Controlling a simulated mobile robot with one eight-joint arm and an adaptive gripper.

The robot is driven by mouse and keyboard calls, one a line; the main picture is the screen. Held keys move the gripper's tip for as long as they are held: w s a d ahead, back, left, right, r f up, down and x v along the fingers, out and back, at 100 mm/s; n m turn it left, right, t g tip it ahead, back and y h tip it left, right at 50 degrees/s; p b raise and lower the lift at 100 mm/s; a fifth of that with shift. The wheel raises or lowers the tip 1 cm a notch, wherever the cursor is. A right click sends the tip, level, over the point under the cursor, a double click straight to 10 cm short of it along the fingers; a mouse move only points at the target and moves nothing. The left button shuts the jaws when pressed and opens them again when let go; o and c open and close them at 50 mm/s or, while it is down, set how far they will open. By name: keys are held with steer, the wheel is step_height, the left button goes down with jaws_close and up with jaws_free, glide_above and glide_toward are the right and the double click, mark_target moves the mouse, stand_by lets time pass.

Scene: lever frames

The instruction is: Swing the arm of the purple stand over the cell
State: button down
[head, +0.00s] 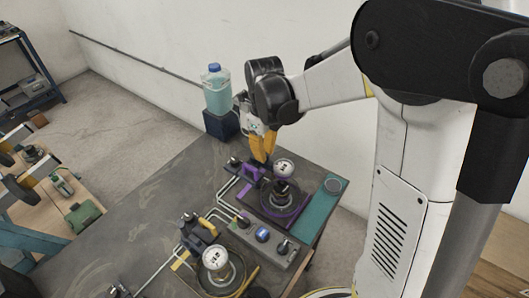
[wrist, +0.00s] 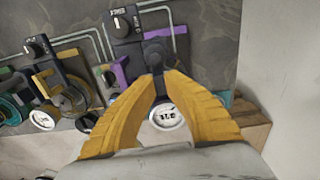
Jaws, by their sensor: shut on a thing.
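The purple stand (head: 250,168) is near the back right of the dark bench; its purple parts also show in the wrist view (wrist: 120,72). My gripper (head: 262,157) reaches down to it from above. In the wrist view its yellow fingers (wrist: 158,74) meet at a dark handle (wrist: 155,52) on the stand's arm and are shut on it. A round white dial (head: 284,167) stands just right of the fingers; it shows between them in the wrist view (wrist: 167,117). A dark round piece with a purple ring (head: 283,192) lies below the dial. The fingers hide part of the arm.
A similar yellow stand with a dial (head: 215,258) is nearer the front. A grey box with knobs (head: 262,235) lies between the two stands. Pipes run along the bench (head: 150,190). A jug (head: 216,92) stands behind. The bench's left part is clear.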

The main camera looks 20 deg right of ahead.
stand_by(0.3)
steer(key=c, duration=1.5)
jaws_free()
steer(key=shift+o, duration=0.2)
step_height(320, 180, up, 12)
steer(key=shift+s, duration=0.1)
